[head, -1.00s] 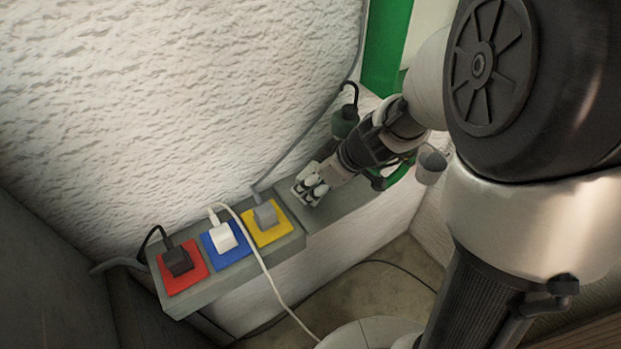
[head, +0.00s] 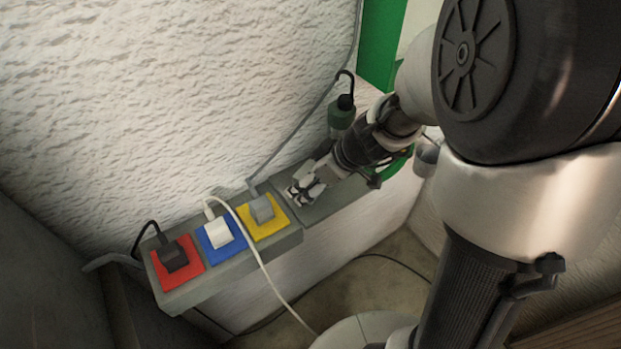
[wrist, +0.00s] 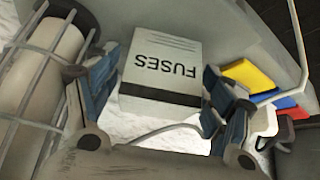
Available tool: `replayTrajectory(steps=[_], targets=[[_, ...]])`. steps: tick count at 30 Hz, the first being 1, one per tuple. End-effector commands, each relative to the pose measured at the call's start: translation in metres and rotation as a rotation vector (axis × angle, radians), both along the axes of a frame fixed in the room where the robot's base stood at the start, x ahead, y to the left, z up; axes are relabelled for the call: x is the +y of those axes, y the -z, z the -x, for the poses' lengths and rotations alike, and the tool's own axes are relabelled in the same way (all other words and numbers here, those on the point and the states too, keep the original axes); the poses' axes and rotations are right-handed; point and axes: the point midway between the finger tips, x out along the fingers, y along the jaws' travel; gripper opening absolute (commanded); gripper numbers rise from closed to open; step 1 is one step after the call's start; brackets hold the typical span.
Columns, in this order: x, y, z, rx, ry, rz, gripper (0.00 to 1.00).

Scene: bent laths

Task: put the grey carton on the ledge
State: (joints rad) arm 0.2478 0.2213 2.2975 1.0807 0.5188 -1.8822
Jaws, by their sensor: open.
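The grey carton (wrist: 165,65), a pale box with a dark band and the word FUSES, is between the fingers of my gripper (wrist: 158,108) in the wrist view. The fingers are open, one on each side of it; I cannot tell whether either touches it. In the head view my gripper (head: 303,190) is low over the right part of the grey ledge (head: 345,197), along the rough white wall. The carton is not clearly visible there, hidden around the gripper.
The ledge's left part carries red (head: 178,264), blue (head: 221,238) and yellow pads (head: 263,218) with corded plugs. A caged lamp (wrist: 40,75) is close left of the fingers in the wrist view. A white cable (head: 258,255) hangs over the ledge's front.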

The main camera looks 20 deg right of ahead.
Motion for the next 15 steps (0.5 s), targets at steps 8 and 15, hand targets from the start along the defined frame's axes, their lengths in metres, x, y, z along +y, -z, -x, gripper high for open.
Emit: replayTrajectory(steps=[8,15], targets=[[0.000,-0.002,0.000,0.000,0.000,0.000,0.75],[-0.014,-0.036,0.014,-0.005,0.003,0.003,0.75]])
